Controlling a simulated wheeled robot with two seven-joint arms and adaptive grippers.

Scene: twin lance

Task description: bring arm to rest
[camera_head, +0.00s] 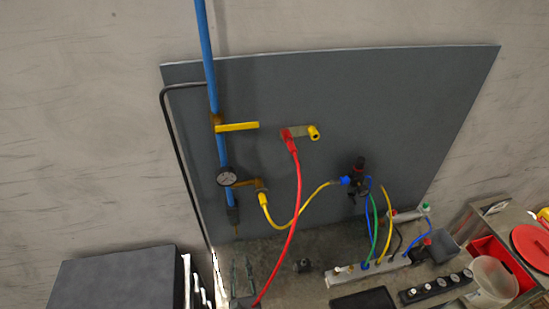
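My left gripper (242,262) shows at the bottom of the head view, left of centre. Its two grey fingers point up the picture with a gap between them, and nothing shows between them. It is over the bench, below the pressure gauge (227,177). A red hose (296,205) hangs from a red connector (288,138) on the panel and runs down close to the gripper's right side. I cannot tell whether they touch. My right gripper does not show.
A grey panel (410,120) carries a blue pipe (206,50), a yellow valve handle (238,127) and a yellow hose (297,218). A manifold (345,276) with coloured tubes lies on the bench. A dark box (115,280) stands left; a red bin (497,250) is right.

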